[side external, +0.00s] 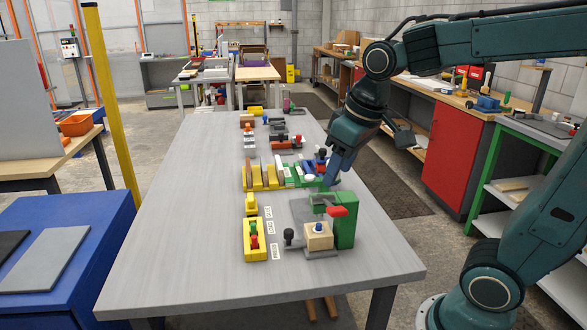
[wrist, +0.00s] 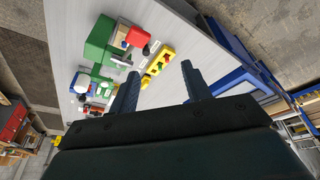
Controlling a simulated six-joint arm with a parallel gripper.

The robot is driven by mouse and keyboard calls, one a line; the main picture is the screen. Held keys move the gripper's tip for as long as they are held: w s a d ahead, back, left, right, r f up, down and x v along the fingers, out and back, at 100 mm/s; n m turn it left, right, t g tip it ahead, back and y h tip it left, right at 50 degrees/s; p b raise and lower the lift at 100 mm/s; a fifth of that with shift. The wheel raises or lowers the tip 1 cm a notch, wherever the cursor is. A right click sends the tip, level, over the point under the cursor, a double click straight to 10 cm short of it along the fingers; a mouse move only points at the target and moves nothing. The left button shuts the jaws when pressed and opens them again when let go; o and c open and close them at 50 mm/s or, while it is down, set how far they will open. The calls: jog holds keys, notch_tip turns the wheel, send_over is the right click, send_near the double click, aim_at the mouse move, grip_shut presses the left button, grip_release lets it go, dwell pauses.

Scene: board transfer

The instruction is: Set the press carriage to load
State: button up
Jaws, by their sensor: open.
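The green press (side external: 345,222) stands at the right side of the table, with a red lever handle (side external: 337,211) at its top. In front of it is the carriage, a wooden block (side external: 318,238) with a blue button on top, and a black knob (side external: 289,234) at its left. The knob is near the lowest of three white labels (side external: 275,251); which label the carriage lines up with I cannot tell exactly. My gripper (side external: 329,180) is above the table behind the press, open and empty.
A yellow holder (side external: 254,240) with red and green buttons sits left of the labels. Several yellow and green fixtures (side external: 262,178) stand farther back. The left half of the grey table (side external: 180,215) is clear.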

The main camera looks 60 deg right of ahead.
jog(key=w+d+f+g, duration=0.2)
jog(key=w+d+f, duration=0.2)
jog(key=w, duration=0.6)
jog(key=g, duration=0.2)
send_over(288, 231)
notch_tip(288, 231, down, 10)
jog(key=shift+d+r, duration=0.1)
jog(key=shift+f, duration=6.85)
jog(key=shift+c, duration=0.5)
grip_shut()
